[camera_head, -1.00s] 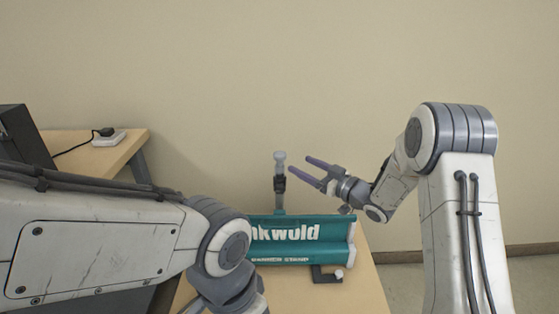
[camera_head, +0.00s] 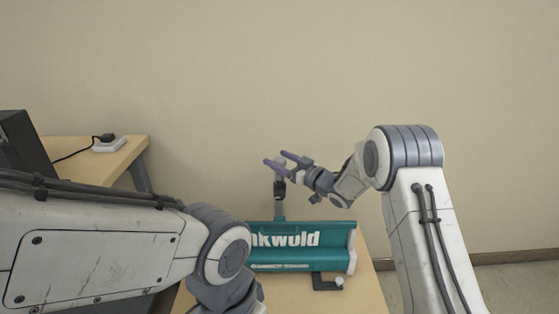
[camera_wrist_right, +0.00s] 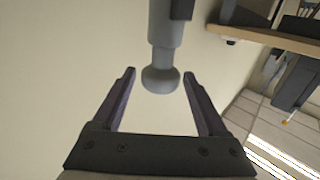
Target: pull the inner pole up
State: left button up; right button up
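The grey inner pole with a rounded knob (camera_wrist_right: 160,80) stands upright behind the teal banner stand (camera_head: 300,238). In the head view its dark collar (camera_head: 279,188) shows, and the knob is partly covered by the fingers. My right gripper (camera_head: 277,158) is open at the height of the knob. In the right wrist view the knob is between the two purple fingers (camera_wrist_right: 160,73), with a gap on both sides. My left arm comes in at lower left; its gripper is out of view.
The banner stand rests on a wooden table (camera_head: 345,295), with a dark foot (camera_head: 326,282) at its front. Another table (camera_head: 95,160) at the left holds a white socket (camera_head: 108,144) with a cable and a dark box (camera_head: 22,140). A plain wall is behind.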

grip_shut()
dwell(1.2)
